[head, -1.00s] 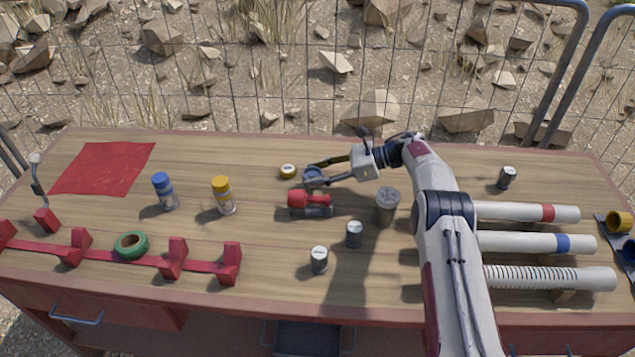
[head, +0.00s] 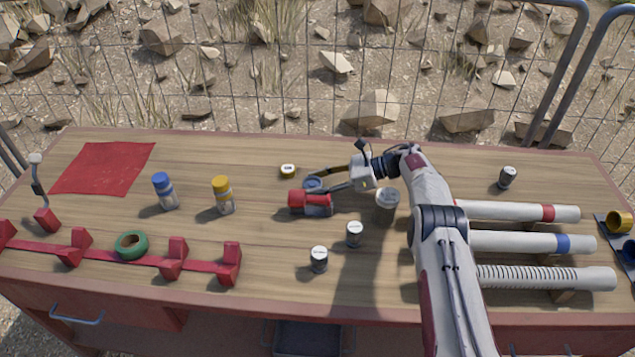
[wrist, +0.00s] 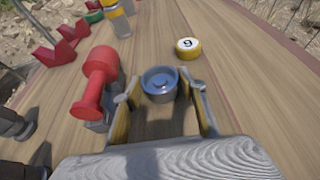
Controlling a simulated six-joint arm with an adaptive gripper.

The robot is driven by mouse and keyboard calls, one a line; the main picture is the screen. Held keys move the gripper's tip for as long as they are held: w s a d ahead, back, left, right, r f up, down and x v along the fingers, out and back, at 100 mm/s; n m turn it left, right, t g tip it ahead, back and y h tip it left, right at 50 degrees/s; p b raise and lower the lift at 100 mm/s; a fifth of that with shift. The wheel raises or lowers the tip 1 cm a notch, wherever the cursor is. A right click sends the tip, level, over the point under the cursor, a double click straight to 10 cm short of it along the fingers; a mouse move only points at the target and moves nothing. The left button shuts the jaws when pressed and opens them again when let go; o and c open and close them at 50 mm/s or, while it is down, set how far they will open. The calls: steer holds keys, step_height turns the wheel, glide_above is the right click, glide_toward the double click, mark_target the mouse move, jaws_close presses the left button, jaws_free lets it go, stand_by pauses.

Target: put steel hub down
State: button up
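The steel hub (head: 313,184) is a low, round, blue-grey metal piece near the middle of the bench. In the wrist view the hub (wrist: 160,80) appears upright, with its recessed top and central boss showing. My gripper (head: 321,181) is open at the hub, its fingers spread to either side. In the wrist view my gripper's fingertips (wrist: 163,90) show a gap on both sides of the hub, and neither seems to touch it. The hub appears to rest on the wood; its underside is hidden.
A red cylindrical object (head: 310,202) lies very close to the hub, beside one finger (wrist: 100,85). A yellow disc marked with a digit (wrist: 188,48) sits just beyond. A grey canister (head: 387,200) stands below my wrist. The red cloth (head: 105,167) lies far left.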

steer(key=shift+o, duration=1)
steer(key=shift+r, duration=0.2)
steer(key=v, duration=1.2)
